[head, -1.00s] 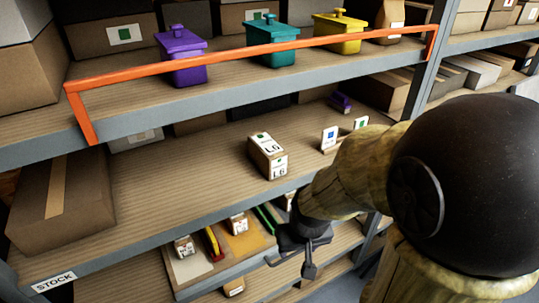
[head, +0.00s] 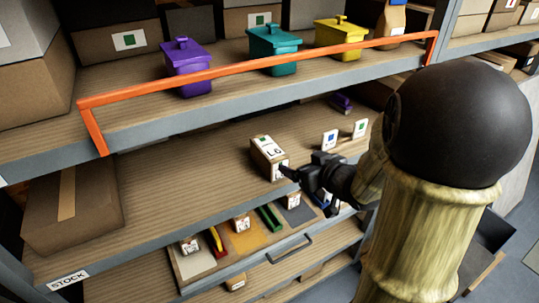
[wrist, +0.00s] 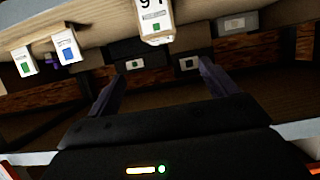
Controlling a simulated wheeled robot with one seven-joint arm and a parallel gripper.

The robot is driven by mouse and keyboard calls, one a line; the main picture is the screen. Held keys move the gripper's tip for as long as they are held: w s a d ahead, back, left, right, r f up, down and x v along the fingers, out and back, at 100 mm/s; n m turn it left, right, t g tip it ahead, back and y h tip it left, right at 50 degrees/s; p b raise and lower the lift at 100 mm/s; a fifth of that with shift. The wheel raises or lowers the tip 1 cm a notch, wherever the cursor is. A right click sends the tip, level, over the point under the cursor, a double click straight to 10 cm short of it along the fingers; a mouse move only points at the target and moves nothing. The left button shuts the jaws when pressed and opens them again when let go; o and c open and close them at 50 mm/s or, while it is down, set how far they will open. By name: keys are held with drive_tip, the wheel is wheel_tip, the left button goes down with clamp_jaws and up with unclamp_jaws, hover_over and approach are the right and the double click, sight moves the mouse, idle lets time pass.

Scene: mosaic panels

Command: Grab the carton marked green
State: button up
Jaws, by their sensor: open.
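A small brown carton (head: 268,158) marked L6, with a small green square on its white label, stands on the middle shelf in the head view. In the wrist view the carton (wrist: 155,20) appears upside down at the top, its green mark on the lower label. My gripper (head: 303,187) is open and empty, just in front and to the right of the carton. In the wrist view the spread fingers of my gripper (wrist: 161,72) point toward the carton's side of the shelf, with the carton beyond the fingertips. No contact is clear.
An orange rail (head: 260,66) fronts the upper shelf, which holds purple (head: 187,62), teal (head: 274,45) and yellow (head: 340,36) bins. A large brown box (head: 70,210) sits left.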

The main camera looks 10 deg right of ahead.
sight(273, 151)
drive_tip(key=shift+w, duration=0.1)
drive_tip(key=p+x, duration=0.2)
drive_tip(key=x, duration=1)
drive_tip(key=shift+f, duration=0.2)
drive_tip(key=shift+w+a+f+p, duration=0.15)
drive_tip(key=shift+w+a+p, duration=0.1)
drive_tip(key=shift+w+p, duration=0.25)
drive_tip(key=shift+p+x, duration=0.75)
drive_tip(key=shift+x, duration=1.25)
drive_tip(key=shift+f, duration=0.15)
drive_tip(key=shift+s, duration=0.1)
